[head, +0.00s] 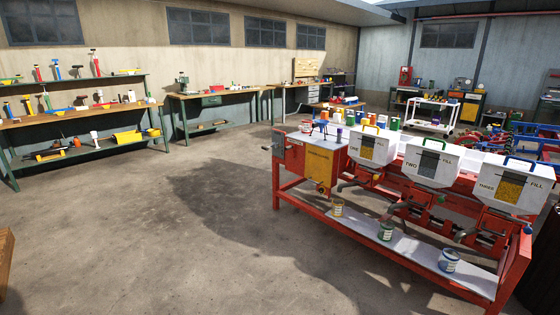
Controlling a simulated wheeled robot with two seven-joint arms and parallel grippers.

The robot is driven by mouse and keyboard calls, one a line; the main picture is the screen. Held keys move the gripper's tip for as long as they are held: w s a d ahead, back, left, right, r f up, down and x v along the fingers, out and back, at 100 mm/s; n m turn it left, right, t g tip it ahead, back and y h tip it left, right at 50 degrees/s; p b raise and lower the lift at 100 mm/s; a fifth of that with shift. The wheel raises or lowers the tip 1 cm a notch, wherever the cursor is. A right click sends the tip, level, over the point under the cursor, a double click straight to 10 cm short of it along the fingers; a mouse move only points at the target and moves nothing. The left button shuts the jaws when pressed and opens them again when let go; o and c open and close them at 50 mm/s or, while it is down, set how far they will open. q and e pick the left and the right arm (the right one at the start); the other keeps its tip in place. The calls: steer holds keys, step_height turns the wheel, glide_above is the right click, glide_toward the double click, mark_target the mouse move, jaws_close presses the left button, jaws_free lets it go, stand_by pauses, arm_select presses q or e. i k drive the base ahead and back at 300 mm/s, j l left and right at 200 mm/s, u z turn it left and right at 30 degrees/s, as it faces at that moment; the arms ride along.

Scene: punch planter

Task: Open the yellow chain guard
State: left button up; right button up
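A yellow panel (320,164) with dark lettering too small to read sits on the front of the red machine's (294,160) left end. It looks like the chain guard. It appears flat against the red housing, with a small handle or latch near its lower edge. What lies behind it is hidden. Neither of my grippers shows in the head view.
White hoppers (434,163) marked "FILL" line the machine to the right of the panel. Cans (386,231) stand on its lower shelf (440,268). Open concrete floor (170,220) lies left and in front. Workbenches (80,119) stand along the far left wall.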

mark_target(318, 160)
steer(key=i, duration=0.65)
steer(key=i+z, duration=0.1)
steer(key=i, duration=0.6)
steer(key=i+j, duration=0.15)
steer(key=i, duration=0.5)
steer(key=i+z, duration=0.1)
steer(key=i, duration=0.6)
steer(key=i+j, duration=0.2)
steer(key=i, duration=0.45)
steer(key=i+j+z, duration=0.15)
steer(key=i+z, duration=0.15)
steer(key=i, duration=0.3)
